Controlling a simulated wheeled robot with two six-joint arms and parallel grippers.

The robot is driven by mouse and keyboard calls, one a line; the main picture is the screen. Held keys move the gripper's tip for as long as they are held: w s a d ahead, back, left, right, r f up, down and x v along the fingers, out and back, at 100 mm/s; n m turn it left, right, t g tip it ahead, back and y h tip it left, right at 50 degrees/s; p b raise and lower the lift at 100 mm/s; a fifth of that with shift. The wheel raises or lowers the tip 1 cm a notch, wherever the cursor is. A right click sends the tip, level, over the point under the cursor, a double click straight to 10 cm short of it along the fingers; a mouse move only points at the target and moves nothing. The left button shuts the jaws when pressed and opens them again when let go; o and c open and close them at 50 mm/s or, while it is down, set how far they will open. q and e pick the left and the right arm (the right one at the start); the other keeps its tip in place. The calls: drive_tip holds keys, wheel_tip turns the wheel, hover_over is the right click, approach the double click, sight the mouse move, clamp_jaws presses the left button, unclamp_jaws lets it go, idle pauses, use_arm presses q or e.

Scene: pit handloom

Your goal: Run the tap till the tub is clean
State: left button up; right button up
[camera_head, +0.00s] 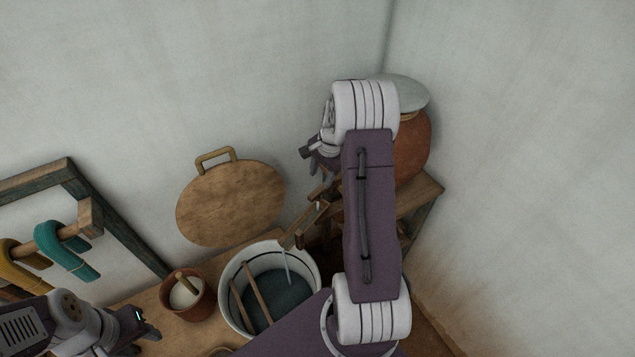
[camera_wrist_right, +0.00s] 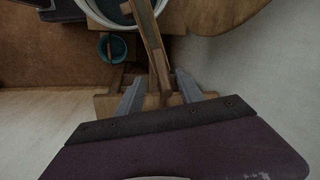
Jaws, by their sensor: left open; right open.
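The white tub (camera_head: 236,316) stands on the wooden bench, with dark blue-grey water (camera_head: 284,296) and two wooden sticks across it. A wooden spout (camera_head: 304,226) slopes down to its rim, and a thin pale stream (camera_head: 286,264) falls from it into the tub. My right gripper (camera_head: 317,164) is open above the spout, beside the clay jar (camera_head: 414,145). In the right wrist view the spout (camera_wrist_right: 151,42) runs between the open fingers (camera_wrist_right: 158,92); contact cannot be told. The tap itself is not clearly visible; my arm hides part of the jar. My left gripper (camera_head: 146,331) is open at lower left.
A clay pot (camera_head: 201,306) of white stuff stands left of the tub. A round wooden lid (camera_head: 230,203) leans on the wall. Teal yarn (camera_head: 64,252) hangs on a rack at left. The jar's wooden stand (camera_head: 424,196) is close to the right wall.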

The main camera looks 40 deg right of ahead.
sight(316, 192)
drive_tip(key=f, duration=0.2)
drive_tip(key=w+f+p, duration=0.1)
drive_tip(key=f, duration=0.2)
drive_tip(key=f+p, duration=0.1)
drive_tip(key=f, duration=0.1)
drive_tip(key=shift+w+a+f, duration=0.2)
drive_tip(key=shift+w+f, duration=0.05)
drive_tip(key=shift+f, duration=0.6)
drive_tip(key=shift+a, duration=0.1)
clamp_jaws()
drive_tip(key=shift+w, duration=0.1)
idle(0.4)
